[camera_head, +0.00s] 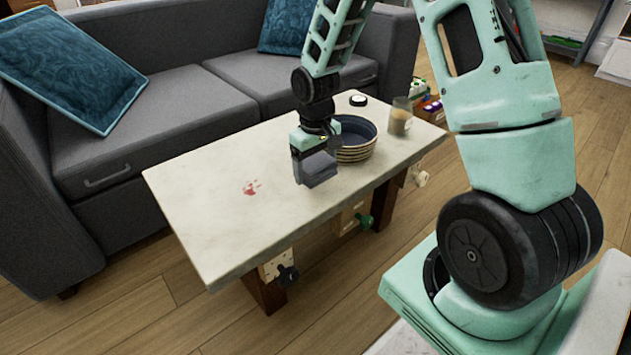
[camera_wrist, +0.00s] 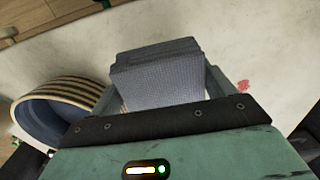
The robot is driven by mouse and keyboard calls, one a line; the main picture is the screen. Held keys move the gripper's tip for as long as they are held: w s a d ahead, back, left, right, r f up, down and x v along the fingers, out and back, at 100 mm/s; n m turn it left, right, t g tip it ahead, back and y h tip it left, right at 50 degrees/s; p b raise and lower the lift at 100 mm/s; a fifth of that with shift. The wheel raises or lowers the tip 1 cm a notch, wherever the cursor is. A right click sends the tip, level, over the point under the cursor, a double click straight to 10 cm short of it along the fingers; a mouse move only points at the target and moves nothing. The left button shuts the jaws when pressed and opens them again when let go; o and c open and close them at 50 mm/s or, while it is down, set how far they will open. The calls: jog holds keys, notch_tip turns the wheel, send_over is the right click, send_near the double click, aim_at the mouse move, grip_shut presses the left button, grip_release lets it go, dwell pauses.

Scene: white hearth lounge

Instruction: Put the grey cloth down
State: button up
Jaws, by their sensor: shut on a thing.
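The grey cloth (camera_head: 318,169) is a folded, block-like bundle held between the fingers of my gripper (camera_head: 311,160). It also shows in the wrist view (camera_wrist: 157,80), between the two fingers. My gripper is shut on it over the middle of the pale stone table (camera_head: 215,195). I cannot tell whether the cloth's underside touches the tabletop.
A dark blue striped bowl (camera_head: 357,150) stands just right of the gripper. A glass jar (camera_head: 400,117) and a small black-topped round item (camera_head: 358,100) stand farther back. A grey sofa (camera_head: 170,110) stands behind.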

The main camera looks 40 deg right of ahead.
notch_tip(320, 180, down, 3)
jog(key=shift+f+b, duration=0.2)
jog(key=shift+b, duration=0.4)
jog(key=shift+f, duration=0.2)
jog(key=o, duration=1)
jog(key=shift+c, duration=0.2)
jog(key=shift+r, duration=0.1)
